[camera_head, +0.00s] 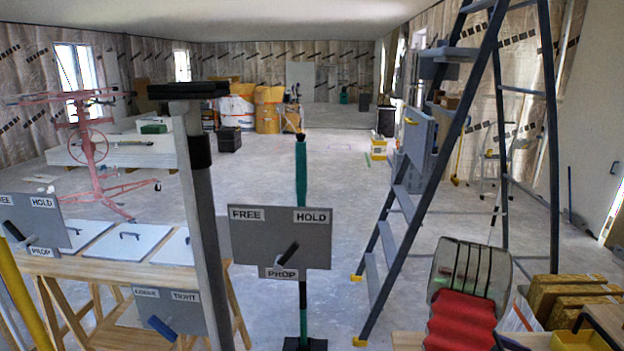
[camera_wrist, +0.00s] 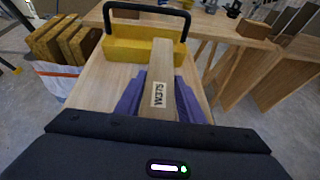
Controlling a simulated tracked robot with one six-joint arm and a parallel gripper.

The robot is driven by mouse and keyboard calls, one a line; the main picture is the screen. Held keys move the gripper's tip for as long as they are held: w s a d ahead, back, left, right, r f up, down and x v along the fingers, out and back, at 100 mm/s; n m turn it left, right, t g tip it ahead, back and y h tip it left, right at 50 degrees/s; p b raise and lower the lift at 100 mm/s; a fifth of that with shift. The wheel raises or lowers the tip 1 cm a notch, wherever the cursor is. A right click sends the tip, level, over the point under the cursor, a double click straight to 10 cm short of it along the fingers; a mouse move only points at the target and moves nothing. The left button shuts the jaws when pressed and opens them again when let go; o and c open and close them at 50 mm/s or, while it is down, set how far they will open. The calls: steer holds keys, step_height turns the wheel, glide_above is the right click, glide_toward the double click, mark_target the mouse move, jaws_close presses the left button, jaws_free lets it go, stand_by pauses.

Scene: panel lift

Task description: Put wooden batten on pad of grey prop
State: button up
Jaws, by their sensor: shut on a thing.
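My gripper (camera_wrist: 160,100) shows in the wrist view with its two purple fingers shut on the wooden batten (camera_wrist: 163,68), one on each side. The batten is a light wooden bar with a printed label, pointing away from me over a wooden bench top (camera_wrist: 95,92). I cannot tell whether it touches the bench. The grey prop (camera_head: 205,180) stands upright at left in the head view, with a black pad (camera_head: 188,90) on top. The pad looks empty. The gripper and batten cannot be made out in the head view.
A yellow block with a black handle (camera_wrist: 140,48) lies just beyond the batten. A teal prop (camera_head: 301,180) with a FREE/HOLD plate (camera_head: 280,236) stands right of the grey prop. The middle floor is clear.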

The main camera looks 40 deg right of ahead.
steer(key=w+a+f+n+t+h, duration=0.15)
steer(key=w+a+n+t, duration=0.25)
steer(key=w+a, duration=0.95)
steer(key=w+a+n+t+h, duration=0.35)
steer(key=w+a, duration=0.65)
steer(key=w, duration=0.6)
steer(key=w+a+n+t+y, duration=0.1)
steer(key=w+a+n+t, duration=0.2)
steer(key=a, duration=0.9)
steer(key=w+a+r+n+t+y, duration=0.1)
steer(key=w+a+n+t, duration=0.2)
steer(key=w+a, duration=0.4)
steer(key=w+a+n+t+y, duration=0.1)
steer(key=w+a+n+t, duration=0.2)
steer(key=a, duration=1.3)
steer(key=shift+w+a+r+t+y, duration=0.35)
steer(key=shift+w+r+t+y, duration=0.05)
steer(key=shift+w+t, duration=0.5)
steer(key=shift+s+g, duration=0.1)
steer(key=shift+g, duration=0.15)
